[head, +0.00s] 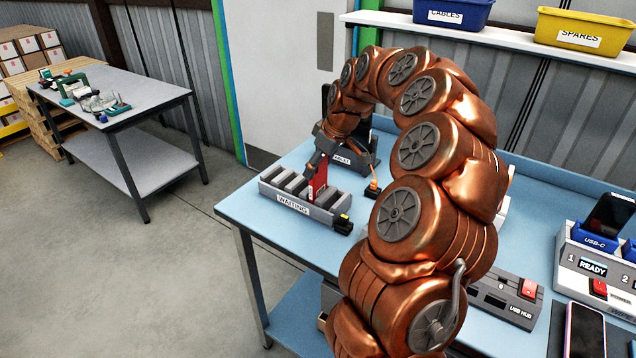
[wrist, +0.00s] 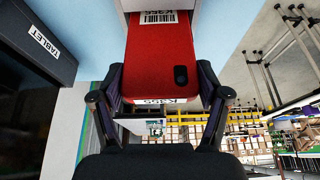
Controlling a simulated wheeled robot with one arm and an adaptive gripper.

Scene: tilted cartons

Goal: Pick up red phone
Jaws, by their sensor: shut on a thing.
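The red phone (head: 319,178) stands upright at the grey rack (head: 318,212) labelled WAITING, on the blue table. My gripper (head: 321,157) is above the rack, around the upper part of the phone. In the wrist view the red phone (wrist: 160,62) fills the space between the two dark fingers of my gripper (wrist: 162,97), with white barcode labels and a dark camera patch on it. The gripper is shut on the phone by its sides. The far end of the phone is hidden at the rack, and I cannot tell whether it is still seated in the slot.
A dark stand labelled TABLET (wrist: 38,50) is close on the left in the wrist view. A USB hub (head: 507,300), a charging station (head: 595,262) and another phone (head: 584,330) are on the right. Blue (head: 452,12) and yellow (head: 580,30) bins sit on a shelf.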

